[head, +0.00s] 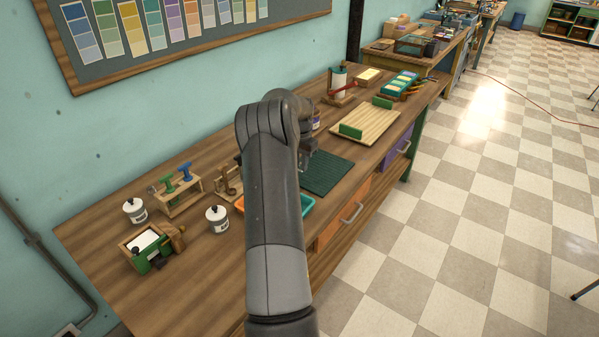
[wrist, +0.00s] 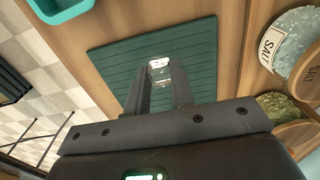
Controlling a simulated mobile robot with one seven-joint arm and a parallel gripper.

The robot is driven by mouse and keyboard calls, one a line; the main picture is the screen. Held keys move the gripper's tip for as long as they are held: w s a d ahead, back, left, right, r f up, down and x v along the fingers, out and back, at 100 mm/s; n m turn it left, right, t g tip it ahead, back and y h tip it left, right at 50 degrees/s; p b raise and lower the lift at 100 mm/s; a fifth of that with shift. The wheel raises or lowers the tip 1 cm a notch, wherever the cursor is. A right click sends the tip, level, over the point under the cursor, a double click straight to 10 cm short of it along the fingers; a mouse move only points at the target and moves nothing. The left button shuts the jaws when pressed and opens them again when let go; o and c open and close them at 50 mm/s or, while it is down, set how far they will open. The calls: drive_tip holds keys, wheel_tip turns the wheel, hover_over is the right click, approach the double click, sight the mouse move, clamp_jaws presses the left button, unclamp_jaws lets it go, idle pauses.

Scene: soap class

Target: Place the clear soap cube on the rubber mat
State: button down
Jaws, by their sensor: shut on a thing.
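In the wrist view, my gripper (wrist: 160,82) is shut on a small clear soap cube (wrist: 159,70) between its fingertips. The cube shows over the dark green ribbed rubber mat (wrist: 112,62); I cannot tell whether it touches the mat. In the head view, the mat (head: 328,173) lies on the wooden bench to the right of my arm. My gripper (head: 308,168) shows there only in part at the mat's left side, and the cube is hidden behind my arm.
A teal tray (wrist: 62,10) is near the mat, and a salt jar (wrist: 292,42) stands on its other side. A wooden board with green end blocks (head: 366,126) lies beyond the mat. White lidded jars (head: 217,218) and a stamp rack (head: 180,190) stand at left.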

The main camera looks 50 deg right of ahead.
drive_tip(key=shift+w+f, duration=0.3)
drive_tip(key=shift+f, duration=1.85)
drive_tip(key=shift+f, duration=0.15)
drive_tip(key=c, duration=1.3)
unclamp_jaws()
drive_tip(key=shift+o, duration=0.2)
